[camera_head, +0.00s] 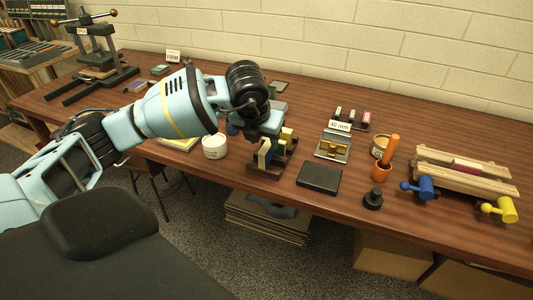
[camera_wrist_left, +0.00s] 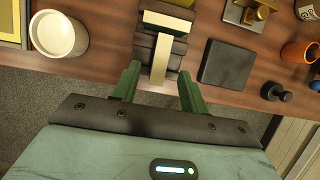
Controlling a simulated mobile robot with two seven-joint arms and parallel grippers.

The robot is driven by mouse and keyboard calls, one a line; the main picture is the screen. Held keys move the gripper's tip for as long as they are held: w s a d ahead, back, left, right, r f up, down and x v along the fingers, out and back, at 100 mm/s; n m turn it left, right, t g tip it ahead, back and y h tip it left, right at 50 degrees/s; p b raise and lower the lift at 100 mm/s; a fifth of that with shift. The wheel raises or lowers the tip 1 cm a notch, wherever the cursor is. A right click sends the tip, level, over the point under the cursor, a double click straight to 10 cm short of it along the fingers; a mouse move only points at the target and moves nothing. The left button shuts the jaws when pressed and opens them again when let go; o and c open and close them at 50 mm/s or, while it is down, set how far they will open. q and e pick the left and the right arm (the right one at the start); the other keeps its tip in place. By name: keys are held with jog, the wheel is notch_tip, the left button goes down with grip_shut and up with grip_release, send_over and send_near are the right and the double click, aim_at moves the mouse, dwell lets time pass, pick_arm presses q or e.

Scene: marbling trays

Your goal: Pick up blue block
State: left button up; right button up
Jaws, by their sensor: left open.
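A dark rack (camera_head: 265,174) stands at the table's front edge, with upright cream blocks (camera_head: 264,153) in it. A small dark blue patch (camera_head: 268,146) shows among them in the head view; I cannot tell if it is the blue block or part of my gripper. My left gripper (camera_head: 272,140) is over the rack. In the left wrist view its two green fingers (camera_wrist_left: 158,74) are apart, on either side of the near end of the rack and a cream block (camera_wrist_left: 160,60), with nothing clearly held. No blue block is clear there. My right gripper is not seen.
A white tub (camera_head: 214,147) stands left of the rack, and a flat black pad (camera_head: 319,179) lies right of it.

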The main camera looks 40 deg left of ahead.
aim_at(266, 147)
pick_arm(q)
jog(key=shift+w+a+f, duration=0.1)
jog(key=shift+w+f, duration=0.15)
jog(key=x, duration=0.5)
jog(key=shift+s, duration=0.1)
grip_shut()
